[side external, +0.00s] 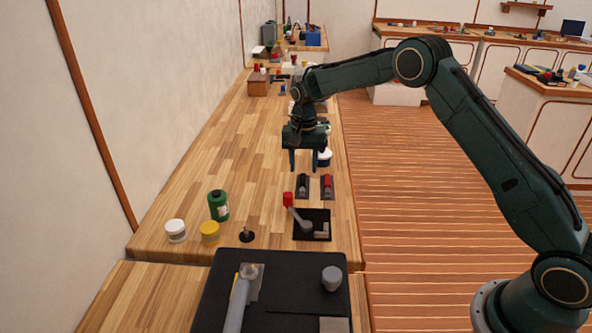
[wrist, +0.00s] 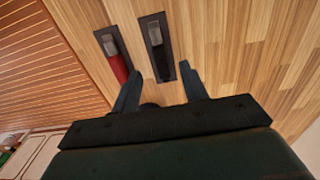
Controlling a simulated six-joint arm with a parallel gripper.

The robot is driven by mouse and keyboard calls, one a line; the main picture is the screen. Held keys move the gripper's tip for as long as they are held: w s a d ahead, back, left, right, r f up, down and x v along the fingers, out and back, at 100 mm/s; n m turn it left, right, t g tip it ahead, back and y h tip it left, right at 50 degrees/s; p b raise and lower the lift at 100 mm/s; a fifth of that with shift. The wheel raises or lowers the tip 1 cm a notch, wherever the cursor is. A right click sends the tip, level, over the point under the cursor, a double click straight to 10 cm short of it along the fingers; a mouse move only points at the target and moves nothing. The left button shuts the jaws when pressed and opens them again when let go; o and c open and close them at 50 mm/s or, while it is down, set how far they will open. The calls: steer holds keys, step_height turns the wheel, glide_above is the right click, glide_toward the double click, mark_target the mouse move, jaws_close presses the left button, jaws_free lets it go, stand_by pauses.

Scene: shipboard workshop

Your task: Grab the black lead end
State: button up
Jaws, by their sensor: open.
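The black lead end (wrist: 161,64) lies on a dark pad, with a grey metal part at its far end in the wrist view. In the side external view the black lead end (side external: 303,188) is on the left one of two small pads on the wooden bench. My gripper (side external: 303,166) is open and empty, pointing down just behind the pads. In the wrist view the fingertips of my gripper (wrist: 160,73) are spread to either side of the black lead end's near part. I cannot tell the exact height of the fingertips above it.
A red lead end (wrist: 118,66) lies on a like pad close beside the black one. A dark plate with a red-knobbed lever (side external: 289,199) stands in front. A white jar (side external: 325,159) is right of the gripper. The bench (side external: 220,135) is clear to the left.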

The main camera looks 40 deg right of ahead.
mark_target(303, 180)
steer(key=shift+a+f, duration=0.1)
steer(key=shift+f, duration=2.15)
jaws_close()
steer(key=shift+r, duration=0.2)
step_height(303, 180, up, 20)
steer(key=shift+f, duration=0.15)
